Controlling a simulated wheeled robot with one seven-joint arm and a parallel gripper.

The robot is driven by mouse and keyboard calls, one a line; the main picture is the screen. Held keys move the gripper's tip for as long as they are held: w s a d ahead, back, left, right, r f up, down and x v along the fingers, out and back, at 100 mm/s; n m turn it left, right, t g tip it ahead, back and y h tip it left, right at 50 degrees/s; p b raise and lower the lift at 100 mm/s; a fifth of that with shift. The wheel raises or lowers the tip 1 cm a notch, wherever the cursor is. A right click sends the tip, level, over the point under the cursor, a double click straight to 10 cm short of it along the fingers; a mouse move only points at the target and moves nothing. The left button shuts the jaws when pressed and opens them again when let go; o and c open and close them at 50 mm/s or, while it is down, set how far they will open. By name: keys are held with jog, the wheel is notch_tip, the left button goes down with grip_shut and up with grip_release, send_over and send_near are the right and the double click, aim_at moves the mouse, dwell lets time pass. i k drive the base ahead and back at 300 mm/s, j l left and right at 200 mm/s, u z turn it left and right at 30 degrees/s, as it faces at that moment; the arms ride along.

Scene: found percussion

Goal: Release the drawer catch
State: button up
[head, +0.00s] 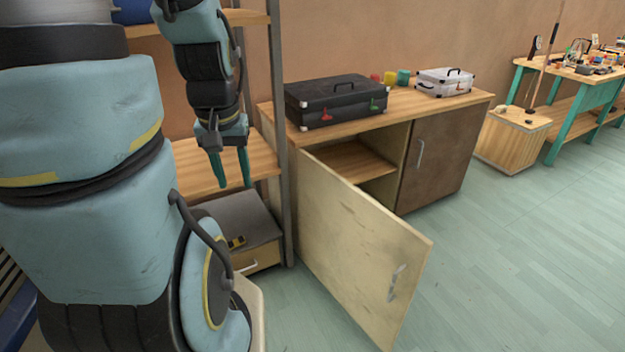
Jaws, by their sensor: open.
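A low wooden drawer unit (262,256) with a grey top stands at the lower left, below the shelf. Its front has a pale bar handle (247,267). A small black and yellow piece (236,242) sits at the front of the grey top; I cannot tell whether it is the catch. The drawer looks shut. My gripper (236,187) hangs above the unit with its two teal fingers pointing down, open and empty. It appears clear of the unit. My arm hides the unit's left side.
A cabinet (474,108) stands to the right, its pale left door (350,245) swung out over the floor. A black case (335,98) and a white case (445,82) lie on it. A grey shelf post (283,150) rises right beside my gripper.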

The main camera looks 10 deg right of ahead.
aim_at(236, 242)
jog(key=k+l, duration=0.2)
jog(key=k, duration=0.2)
jog(key=k+l+u, duration=0.1)
jog(key=k, duration=0.3)
jog(key=k+l, duration=0.3)
jog(key=k, duration=0.15)
jog(key=i+u, duration=0.25)
jog(key=i, duration=0.2)
jog(key=i+l+u, duration=0.2)
jog(key=i, duration=0.2)
jog(key=i+l+u, duration=0.1)
jog(key=i+u, duration=0.15)
jog(key=i, duration=0.2)
jog(key=i+l+u, duration=0.2)
jog(key=i, duration=0.2)
